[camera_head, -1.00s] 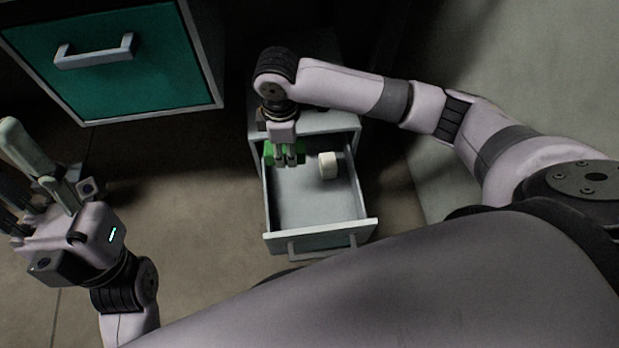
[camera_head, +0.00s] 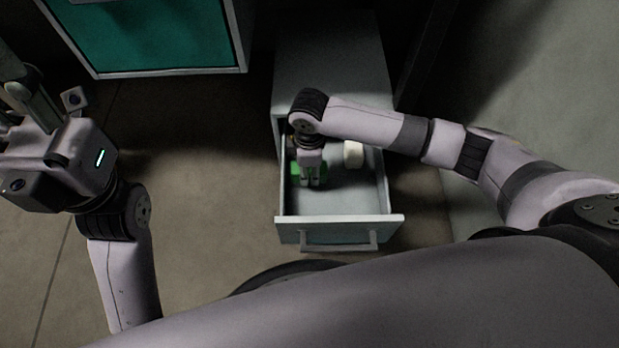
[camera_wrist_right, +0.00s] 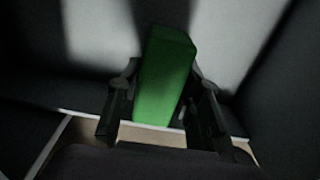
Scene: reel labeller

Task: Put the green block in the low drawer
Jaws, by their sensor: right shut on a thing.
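The green block (camera_head: 296,171) is partly hidden by my right gripper (camera_head: 311,182) in the head view. In the right wrist view the green block (camera_wrist_right: 165,75) stands between the two fingers of my right gripper (camera_wrist_right: 160,105), which is shut on it. The gripper and block are inside the outline of the open low drawer (camera_head: 345,203), on its left side. Whether the block touches the drawer floor I cannot tell. My left gripper (camera_head: 18,115) is at the far left, cut by the picture edge, and its jaw state is unclear.
A white round object (camera_head: 353,154) lies in the drawer, right of my right gripper. The grey cabinet (camera_head: 330,65) stands behind the drawer. A teal-fronted drawer (camera_head: 150,35) is at the upper left. The floor (camera_head: 205,215) left of the low drawer is clear.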

